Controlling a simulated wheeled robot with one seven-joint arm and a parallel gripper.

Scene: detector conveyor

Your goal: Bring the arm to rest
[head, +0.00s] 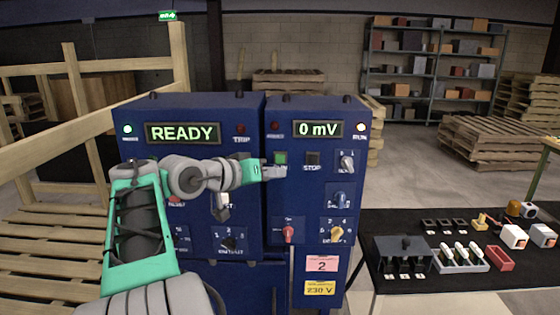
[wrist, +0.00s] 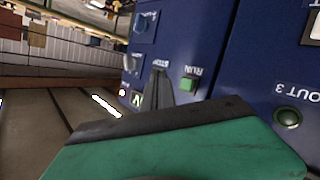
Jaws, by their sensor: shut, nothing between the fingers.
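My grey and green arm (head: 140,235) reaches out from the lower left in the head view. My gripper (head: 284,172) is shut and empty at its end, in front of the right blue cabinet (head: 318,205), just below the green RUN button (head: 281,157). In the wrist view my gripper's dark fingers (wrist: 159,86) are close together beside the same green button (wrist: 188,85). I cannot tell whether the fingertips touch the panel. The left blue cabinet (head: 190,112) shows READY, and its lower controls are partly hidden by my arm. The right display (head: 318,129) reads 0 mV.
A black-topped table (head: 440,220) at the right holds a dark grey block, fuse-like parts in a tray and a red box (head: 500,258). Wooden railings (head: 95,66) and pallets stand at the left. Shelves (head: 430,65) and more pallets (head: 485,140) stand behind.

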